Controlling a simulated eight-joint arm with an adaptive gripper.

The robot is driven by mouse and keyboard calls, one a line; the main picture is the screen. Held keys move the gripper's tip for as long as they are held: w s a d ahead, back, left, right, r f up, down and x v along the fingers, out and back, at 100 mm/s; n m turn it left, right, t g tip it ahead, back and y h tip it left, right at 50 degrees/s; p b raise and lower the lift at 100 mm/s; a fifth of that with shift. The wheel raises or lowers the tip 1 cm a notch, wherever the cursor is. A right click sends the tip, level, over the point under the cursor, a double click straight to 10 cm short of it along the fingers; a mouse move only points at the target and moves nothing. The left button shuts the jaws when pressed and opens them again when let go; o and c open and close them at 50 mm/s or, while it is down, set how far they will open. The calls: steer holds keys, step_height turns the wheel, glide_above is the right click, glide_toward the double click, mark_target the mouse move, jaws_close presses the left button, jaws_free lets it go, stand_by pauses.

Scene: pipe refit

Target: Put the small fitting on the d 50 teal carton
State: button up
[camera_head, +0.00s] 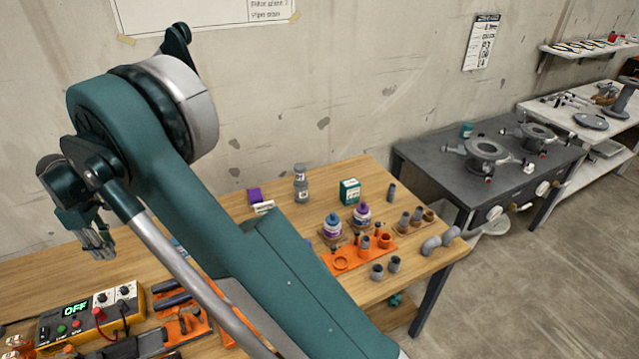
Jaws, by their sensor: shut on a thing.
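A teal carton (349,191) with a pale label stands upright towards the back right of the wooden bench. A smaller teal box (466,130) stands on the dark table further right. I cannot read a d 50 mark on either. My gripper (98,243) hangs at the far left, above the bench and well apart from both. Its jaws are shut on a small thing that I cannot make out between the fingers.
My arm hides much of the bench's middle. Two purple-labelled bottles (362,214), an orange tray (345,260), grey elbows (432,245) and a stacked grey piece (301,183) stand around the carton. A power unit (88,318) sits at the front left. The wall is close behind.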

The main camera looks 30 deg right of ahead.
step_height(320, 180, up, 14)
steer(key=w+d+m+p, duration=0.15)
steer(key=w+d, duration=0.25)
steer(key=d, duration=0.8)
steer(key=w+d+m+p, duration=0.1)
steer(key=w+d+m, duration=0.2)
steer(key=d, duration=0.9)
steer(key=w+d+m+p, duration=0.15)
steer(key=w+d, duration=0.25)
steer(key=d, duration=0.8)
steer(key=s+d+m+p, duration=0.2)
steer(key=d+m, duration=0.5)
steer(key=d, duration=2.3)
steer(key=s+d+m+p, duration=0.15)
steer(key=s+d, duration=0.35)
steer(key=d, duration=0.7)
steer(key=s+d+m+p, duration=0.1)
steer(key=s+d+m, duration=0.25)
steer(key=d, duration=0.85)
steer(key=shift+n, duration=0.3)
steer(key=shift+s+a+f, duration=0.1)
steer(key=shift+s+f, duration=0.1)
steer(key=shift+f, duration=1.25)
steer(key=shift+s+a+f, duration=0.1)
steer(key=shift+s+f, duration=0.05)
steer(key=shift+f, duration=1.25)
steer(key=shift+f, duration=0.1)
